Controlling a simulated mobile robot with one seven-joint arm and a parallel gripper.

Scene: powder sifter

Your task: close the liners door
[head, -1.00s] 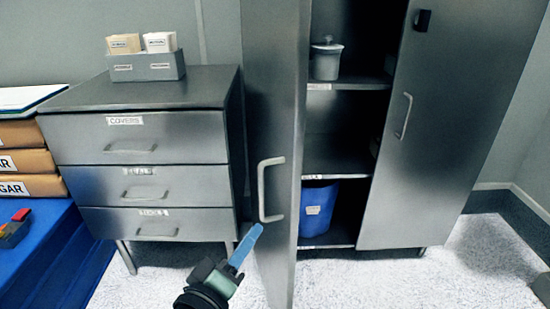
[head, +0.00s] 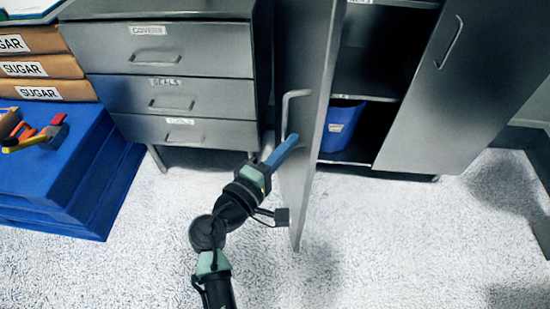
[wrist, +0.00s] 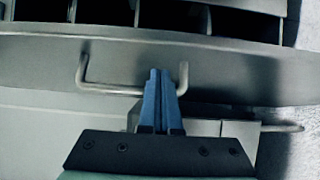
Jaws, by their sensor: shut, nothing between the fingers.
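The open grey metal cabinet door (head: 305,70) stands swung out on the left of the cabinet, seen almost edge-on. I cannot read a LINERS label on it. Its bar handle (head: 286,98) is on the face turned left, towards the drawers. My gripper (head: 292,140) has blue fingers, shut and empty, beside that face just below the handle. In the wrist view the shut fingers (wrist: 160,74) overlap the door handle (wrist: 105,89) near one end. I cannot tell whether they touch it.
The cabinet's right door (head: 435,95) is closed. A blue bin (head: 341,127) sits inside the open side. A drawer unit (head: 165,60) stands left of the door. The floor (head: 400,240) in front is clear.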

